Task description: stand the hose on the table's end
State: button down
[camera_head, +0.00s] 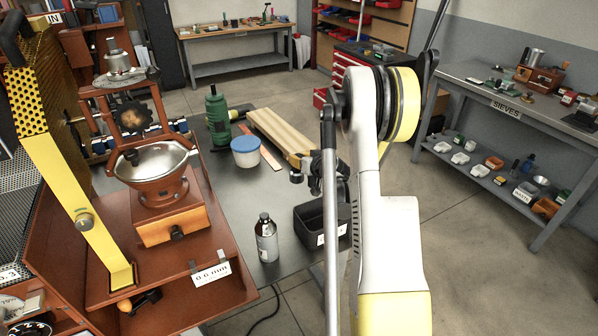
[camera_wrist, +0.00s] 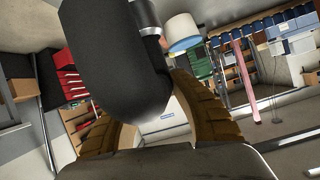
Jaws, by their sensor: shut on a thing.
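My gripper (camera_head: 301,168) is over the right side of the dark grey table (camera_head: 237,205), beside the near end of a wooden board. In the wrist view its brown ribbed fingers (camera_wrist: 150,118) are on both sides of a thick black rounded piece with a silver collar, which looks to be the hose (camera_wrist: 115,55). My gripper is shut on it. The piece hides much of the wrist view. In the head view it is small and dark, and hard to tell from my gripper. I cannot tell whether it touches the table.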

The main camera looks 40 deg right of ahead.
aim_at(299, 173)
jog(key=shift+f+b, duration=1)
jog(key=shift+f, duration=0.9)
jog(key=shift+f, duration=0.35)
jog(key=c, duration=1.2)
grip_release()
